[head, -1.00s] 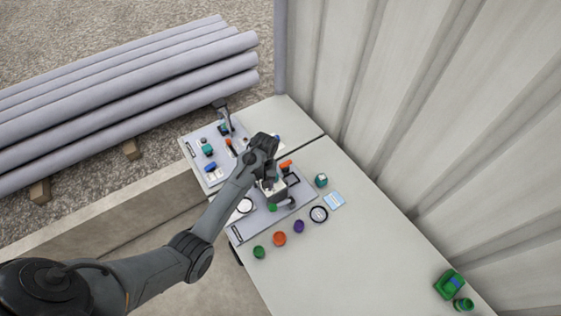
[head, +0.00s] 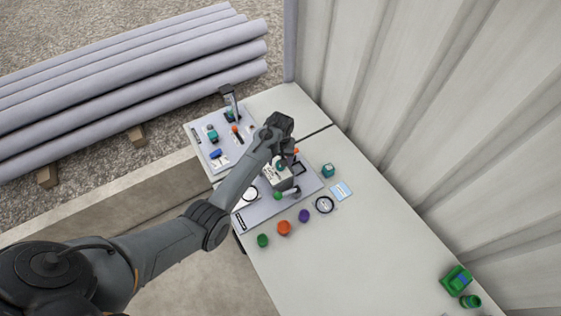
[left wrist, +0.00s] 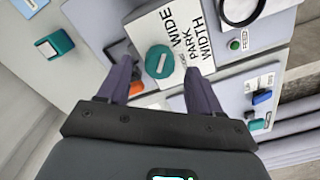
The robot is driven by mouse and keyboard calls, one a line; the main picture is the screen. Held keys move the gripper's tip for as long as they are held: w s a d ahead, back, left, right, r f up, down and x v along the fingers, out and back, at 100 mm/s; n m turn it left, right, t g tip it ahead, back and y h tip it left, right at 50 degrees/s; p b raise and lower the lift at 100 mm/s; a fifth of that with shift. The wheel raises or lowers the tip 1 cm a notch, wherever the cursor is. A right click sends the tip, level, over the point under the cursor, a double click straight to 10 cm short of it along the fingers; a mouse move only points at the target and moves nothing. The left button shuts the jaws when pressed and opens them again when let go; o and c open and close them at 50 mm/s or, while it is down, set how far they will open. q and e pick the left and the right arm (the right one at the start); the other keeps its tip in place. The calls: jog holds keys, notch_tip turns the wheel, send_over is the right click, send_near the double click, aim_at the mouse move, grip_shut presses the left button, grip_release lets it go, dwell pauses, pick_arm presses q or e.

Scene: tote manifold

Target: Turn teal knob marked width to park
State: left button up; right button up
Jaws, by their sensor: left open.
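The teal knob (left wrist: 160,62) is round with a pale line across its top. It sits on a white box (left wrist: 190,22) printed WIDE, PARK and WIDTH. In the left wrist view the line lies roughly up and down; which label it points at I cannot tell. My left gripper (left wrist: 161,75) is open, with a finger on either side and the knob just beyond the fingertips, apparently not touched. In the head view my left gripper (head: 290,150) is over the far side of the white box (head: 277,179), and the knob (head: 281,166) shows partly below it. My right gripper is not in view.
Grey panels (head: 262,212) carry the box and other controls, including a green button (left wrist: 235,44) and white dial. Green, orange (head: 284,228) and purple caps, a teal block (head: 328,170) and a blue card (head: 341,190) lie nearby. The table's right side is mostly clear.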

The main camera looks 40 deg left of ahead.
pick_arm(q)
jog(key=shift+f, duration=0.9)
jog(key=c, duration=1.1)
